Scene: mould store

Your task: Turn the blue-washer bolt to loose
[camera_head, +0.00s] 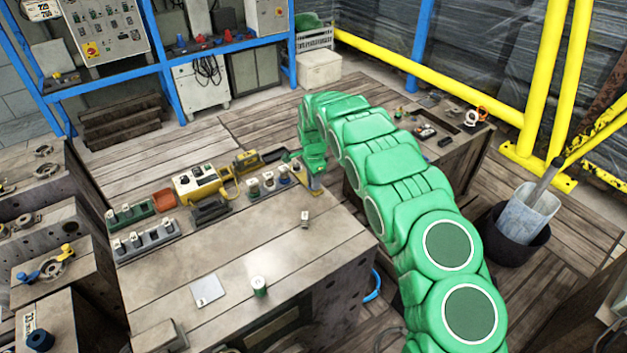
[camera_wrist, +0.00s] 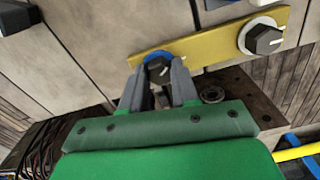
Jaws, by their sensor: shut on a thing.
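My gripper (camera_wrist: 158,76) is shut on the blue-washer bolt (camera_wrist: 157,69) in the wrist view, one grey finger on each side of its dark head. The blue washer (camera_wrist: 155,57) shows as an arc at the far side of the head; the rest is hidden by the head and fingers. The bolt sits near the left end of a brass-coloured bar (camera_wrist: 210,42). A second bolt (camera_wrist: 264,38) with a white washer sits near the bar's right end, clear of my fingers. In the head view, my gripper (camera_head: 314,166) is over the bench's far right corner, where the bolt is hidden.
The wooden bench (camera_head: 235,255) carries a yellow box (camera_head: 198,184), a red tray (camera_head: 164,200), a row of small fittings (camera_head: 145,238), a flat grey plate (camera_head: 207,290) and a green-and-white cylinder (camera_head: 259,286). Its front middle is mostly clear. A black bucket (camera_head: 515,240) stands on the floor at right.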

